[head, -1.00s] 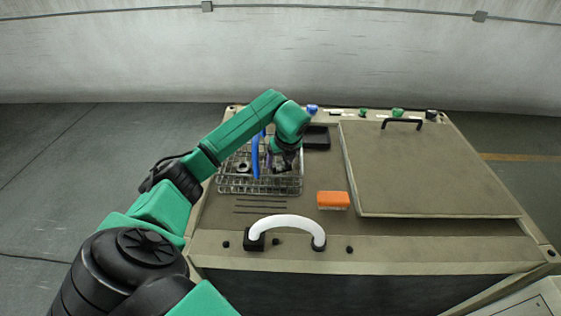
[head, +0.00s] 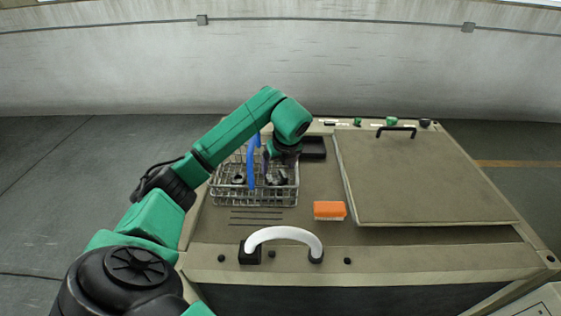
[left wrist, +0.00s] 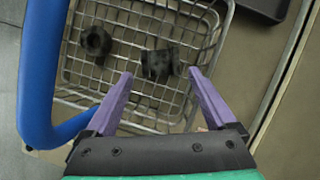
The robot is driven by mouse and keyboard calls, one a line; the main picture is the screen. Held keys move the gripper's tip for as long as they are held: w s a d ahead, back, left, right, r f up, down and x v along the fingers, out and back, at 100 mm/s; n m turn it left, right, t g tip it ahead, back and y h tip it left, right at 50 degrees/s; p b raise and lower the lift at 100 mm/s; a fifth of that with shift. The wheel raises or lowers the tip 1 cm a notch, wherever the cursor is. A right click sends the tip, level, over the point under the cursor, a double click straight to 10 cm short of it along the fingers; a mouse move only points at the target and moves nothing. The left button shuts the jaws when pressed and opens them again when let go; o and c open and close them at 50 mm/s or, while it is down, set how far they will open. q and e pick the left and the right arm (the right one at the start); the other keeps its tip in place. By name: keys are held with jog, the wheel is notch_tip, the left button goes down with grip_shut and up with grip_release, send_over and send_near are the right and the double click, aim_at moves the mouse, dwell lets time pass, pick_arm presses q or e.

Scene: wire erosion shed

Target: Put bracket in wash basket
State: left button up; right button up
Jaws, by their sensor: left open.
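The dark bracket (head: 277,178) lies inside the wire wash basket (head: 226,201), toward its right side. In the left wrist view the bracket (left wrist: 157,64) rests on the basket's wire mesh (left wrist: 150,103). My left gripper (head: 280,160) is over the basket. In the left wrist view its two purple fingers (left wrist: 160,74) are spread wide, with the bracket showing between and beyond the tips. Nothing is held. The basket's blue handle (head: 253,162) stands up beside the gripper and fills the left of the wrist view (left wrist: 38,70). My right gripper is not in view.
Another dark, ring-like part (head: 238,180) lies in the basket's left side. A black tray (head: 313,148) stands behind right. An orange block (head: 329,210), thin dark rods (head: 256,218), a white handle (head: 284,236) and a large lid panel (head: 425,180) are on the bench.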

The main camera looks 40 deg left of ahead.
pick_arm(q)
jog(key=v, duration=0.6)
